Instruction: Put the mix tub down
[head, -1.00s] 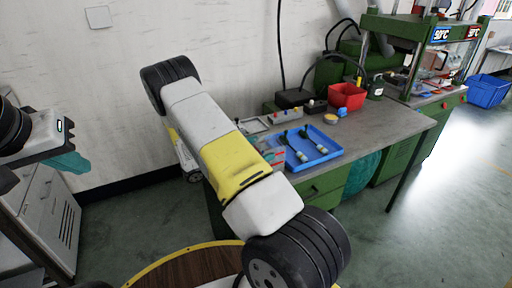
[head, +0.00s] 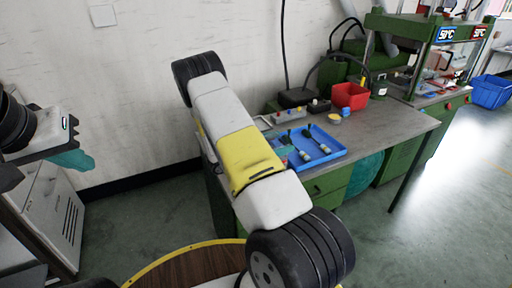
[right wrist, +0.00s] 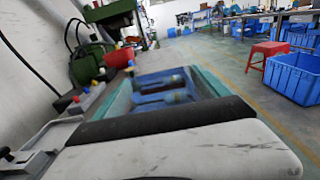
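I cannot identify a mix tub for certain. A small blue round item (head: 345,112) stands on the bench beside a yellow disc (head: 334,119) and may be a tub. My right arm crosses the middle of the head view and mostly hides its gripper; a teal finger part (head: 285,152) shows by the blue tray. In the right wrist view the teal fingers of my right gripper (right wrist: 165,88) stand apart, with the blue tray seen between them and no tub visible there. My left gripper (head: 72,159) is at the far left, away from the bench, its opening unclear.
The blue tray (head: 333,157) holds two dark-handled tools. A red bin (head: 350,95), a dark bottle (head: 379,90) and small boxes line the bench's back. A green press (head: 440,50) stands at the right. The bench's right part (head: 400,122) is mostly clear.

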